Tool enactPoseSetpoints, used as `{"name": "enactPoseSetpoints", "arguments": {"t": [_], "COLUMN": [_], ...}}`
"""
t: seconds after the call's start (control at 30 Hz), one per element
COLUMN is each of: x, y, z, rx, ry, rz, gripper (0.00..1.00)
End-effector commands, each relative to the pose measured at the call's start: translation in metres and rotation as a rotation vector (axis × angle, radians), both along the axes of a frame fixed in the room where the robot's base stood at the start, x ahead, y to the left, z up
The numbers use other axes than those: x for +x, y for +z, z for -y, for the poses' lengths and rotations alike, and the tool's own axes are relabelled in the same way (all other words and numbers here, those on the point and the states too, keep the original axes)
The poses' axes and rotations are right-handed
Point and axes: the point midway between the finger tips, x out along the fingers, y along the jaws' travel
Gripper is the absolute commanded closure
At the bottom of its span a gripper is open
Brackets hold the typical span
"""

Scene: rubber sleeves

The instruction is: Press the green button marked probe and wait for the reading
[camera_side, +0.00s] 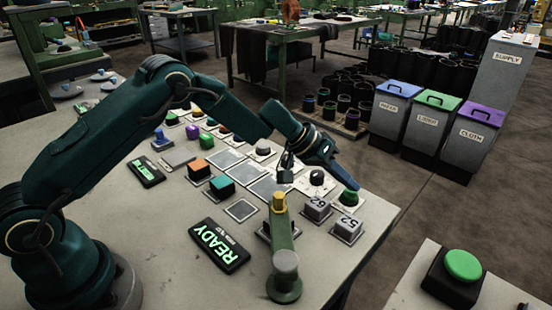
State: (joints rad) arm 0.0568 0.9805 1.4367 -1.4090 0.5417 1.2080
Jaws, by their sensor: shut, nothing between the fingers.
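My gripper (354,186) is shut and empty, its dark tip pointing down and right at the right side of the bench panel. A small green button (348,198) on a pale plate sits right below the tip. I cannot tell whether they touch. A larger green button (463,265) on a black box stands apart on another surface at the lower right. I cannot read a "probe" mark on either. A black display (219,245) lies on the bench and reads READY in green, with smaller text too small to read.
A green post with a yellow top (279,203) stands left of my gripper. Blocks marked 62 (317,209) and 52 (347,228) sit near the green button. A black-domed button (317,178) is close by. Lidded bins (433,125) stand on the floor behind.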

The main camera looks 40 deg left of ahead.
Motion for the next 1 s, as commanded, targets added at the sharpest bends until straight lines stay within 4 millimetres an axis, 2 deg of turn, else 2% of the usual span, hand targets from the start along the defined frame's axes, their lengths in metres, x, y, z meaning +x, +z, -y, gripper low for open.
{"name": "enactPoseSetpoints", "arguments": {"t": [1.0], "x": [-0.0001], "y": [-0.0079], "z": [0.0002], "rx": [0.000], "ry": [0.000], "rz": [-0.001], "gripper": [1.00]}}
